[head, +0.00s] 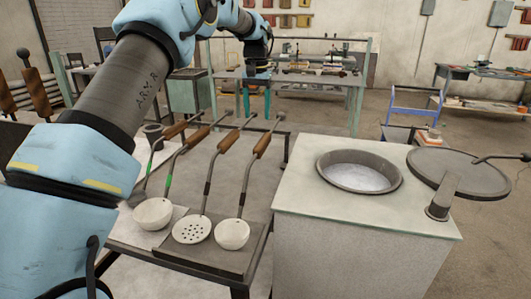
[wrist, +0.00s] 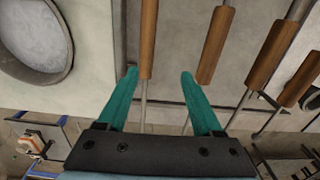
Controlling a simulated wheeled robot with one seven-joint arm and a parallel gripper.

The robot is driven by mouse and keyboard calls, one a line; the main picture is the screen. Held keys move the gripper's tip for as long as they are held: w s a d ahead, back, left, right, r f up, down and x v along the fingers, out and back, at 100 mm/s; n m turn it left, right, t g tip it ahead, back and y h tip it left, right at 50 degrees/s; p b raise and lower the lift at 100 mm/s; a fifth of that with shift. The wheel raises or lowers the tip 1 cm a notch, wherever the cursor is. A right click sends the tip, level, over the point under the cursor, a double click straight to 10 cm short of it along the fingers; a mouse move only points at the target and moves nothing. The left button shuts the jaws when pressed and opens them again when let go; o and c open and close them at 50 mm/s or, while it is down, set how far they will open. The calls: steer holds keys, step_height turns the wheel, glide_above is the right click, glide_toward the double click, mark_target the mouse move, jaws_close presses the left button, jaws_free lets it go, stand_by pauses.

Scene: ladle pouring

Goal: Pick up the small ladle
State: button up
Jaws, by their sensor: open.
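Several ladles with brown handles lean side by side on a rack. The rightmost in the head view, apparently the small ladle (head: 232,234), has a pale round bowl; its handle (wrist: 148,40) is leftmost in the wrist view. Left of it are a perforated skimmer (head: 192,230) and a slightly wider-bowled ladle (head: 153,213) with a green band on its shaft. Another ladle's lower end is hidden. My gripper (head: 257,116) is open and empty, teal fingers spread, beyond the handles. In the wrist view, the small ladle's shaft lies between the fingertips (wrist: 159,76), closer to the left one.
A grey counter (head: 290,195) with a round sunken pot (head: 360,172) of pale content stands right of the rack. Its round lid (head: 460,173) is swung aside. A workbench (head: 295,80) and blue trolley (head: 415,112) stand behind.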

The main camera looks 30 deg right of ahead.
mark_target(266, 136)
steer(key=shift+s+d+f, duration=0.1)
steer(key=shift+s+d, duration=0.05)
steer(key=shift+d, duration=0.3)
steer(key=shift+s+d+f, duration=0.1)
steer(key=shift+d, duration=0.35)
steer(key=shift+s+d+f, duration=0.1)
steer(key=shift+d+f, duration=0.05)
steer(key=shift+d, duration=0.1)
step_height(266, 136, down, 5)
steer(key=shift+r+p, duration=0.1)
steer(key=shift+p, duration=0.4)
steer(key=shift+s+f+p, duration=0.1)
steer(key=shift+f+p, duration=1.15)
steer(key=shift+f, duration=1.5)
steer(key=shift+d, duration=0.1)
jaws_close()
steer(key=shift+r, duration=0.2)
